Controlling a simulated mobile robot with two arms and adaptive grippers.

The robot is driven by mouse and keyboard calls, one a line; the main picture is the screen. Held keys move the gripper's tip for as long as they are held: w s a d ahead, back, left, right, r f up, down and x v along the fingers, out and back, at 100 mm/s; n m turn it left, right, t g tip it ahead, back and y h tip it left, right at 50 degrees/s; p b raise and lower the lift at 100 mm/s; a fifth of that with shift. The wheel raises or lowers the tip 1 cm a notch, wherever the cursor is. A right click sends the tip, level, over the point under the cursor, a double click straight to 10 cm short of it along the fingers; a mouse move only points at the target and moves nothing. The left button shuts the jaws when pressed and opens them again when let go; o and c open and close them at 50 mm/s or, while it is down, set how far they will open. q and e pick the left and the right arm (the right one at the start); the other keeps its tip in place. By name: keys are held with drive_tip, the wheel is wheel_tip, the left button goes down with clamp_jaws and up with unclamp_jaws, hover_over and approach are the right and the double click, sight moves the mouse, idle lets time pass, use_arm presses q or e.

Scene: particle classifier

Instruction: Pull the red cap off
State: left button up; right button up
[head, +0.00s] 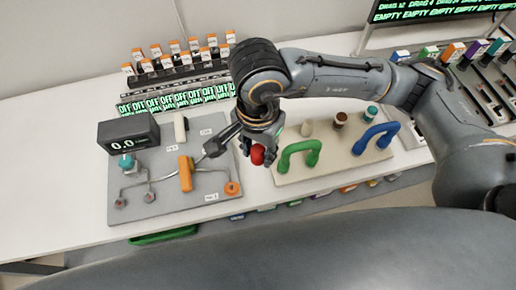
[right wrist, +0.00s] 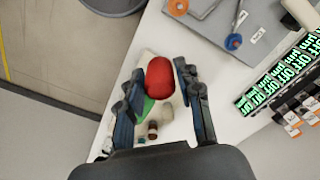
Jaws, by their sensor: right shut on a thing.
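The red cap (head: 257,155) shows at the tip of my right gripper (head: 260,143) in the head view, between the grey panel and the beige board. In the right wrist view the rounded red cap (right wrist: 160,80) lies between the two fingers of my right gripper (right wrist: 161,92), which is shut on it. A pale shape (right wrist: 143,66) shows beside and behind the cap. I cannot tell whether it is joined to the cap. My left gripper is not in view.
The beige board (head: 340,165) carries a green handle (head: 298,157), a blue handle (head: 376,137) and small bottles. The grey panel (head: 150,172) at left carries an orange handle (head: 185,173) and a display (head: 128,133). Racks stand at the back. The table's front edge is close.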

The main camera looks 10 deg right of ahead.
drive_tip(key=shift+r+p, duration=0.55)
drive_tip(key=shift+r, duration=1.3)
drive_tip(key=shift+r, duration=0.1)
drive_tip(key=shift+r+p, duration=0.65)
drive_tip(key=shift+r, duration=0.75)
